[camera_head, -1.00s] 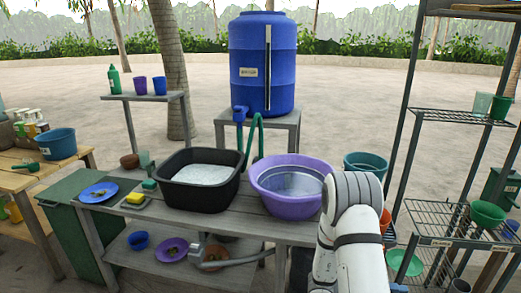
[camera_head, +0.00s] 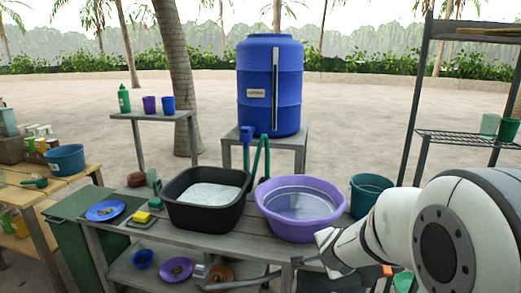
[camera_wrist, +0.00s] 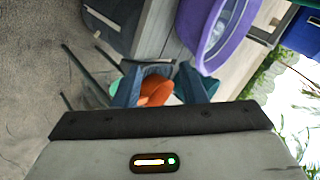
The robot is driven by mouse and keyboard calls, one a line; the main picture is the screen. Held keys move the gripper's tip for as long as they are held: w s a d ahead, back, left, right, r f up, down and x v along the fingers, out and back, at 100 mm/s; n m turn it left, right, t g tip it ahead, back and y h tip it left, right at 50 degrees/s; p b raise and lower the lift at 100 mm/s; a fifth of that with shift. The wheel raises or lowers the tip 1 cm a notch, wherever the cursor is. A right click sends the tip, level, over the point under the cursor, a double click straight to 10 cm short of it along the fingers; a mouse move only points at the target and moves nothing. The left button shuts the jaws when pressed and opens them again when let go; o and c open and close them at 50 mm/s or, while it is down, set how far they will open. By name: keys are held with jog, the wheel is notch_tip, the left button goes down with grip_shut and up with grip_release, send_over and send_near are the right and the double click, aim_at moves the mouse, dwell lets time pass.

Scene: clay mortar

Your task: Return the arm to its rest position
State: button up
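My white arm reaches in from the right in the head view, with my gripper (camera_head: 312,259) at the front edge of the grey washing table (camera_head: 190,235), just below the purple basin (camera_head: 300,232). In the wrist view my gripper (camera_wrist: 163,80) has its two blue-grey fingers apart. An orange object (camera_wrist: 155,92) shows between and beyond them, and nothing looks gripped. The purple basin (camera_wrist: 188,22) is beyond the fingers at the top of the wrist view.
A black tub (camera_head: 178,215) stands left of the basin and a teal bucket (camera_head: 370,198) right of it. A blue water barrel (camera_head: 258,112) stands behind. A wire shelf rack (camera_head: 423,100) rises at right, partly hidden by my arm. Open sandy ground lies beyond.

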jog(key=s+a+r+n+g, duration=0.1)
jog(key=s+r+n+g, duration=0.1)
jog(key=s+n, duration=0.5)
jog(key=s+a+r+n+g+y+p, duration=0.1)
jog(key=s+r+n+g, duration=0.2)
jog(key=s+n, duration=0.5)
jog(key=s+g, duration=0.1)
jog(key=s, duration=0.8)
jog(key=shift+a+r+g, duration=0.15)
jog(key=shift+r+g, duration=0.1)
jog(key=shift+g, duration=0.05)
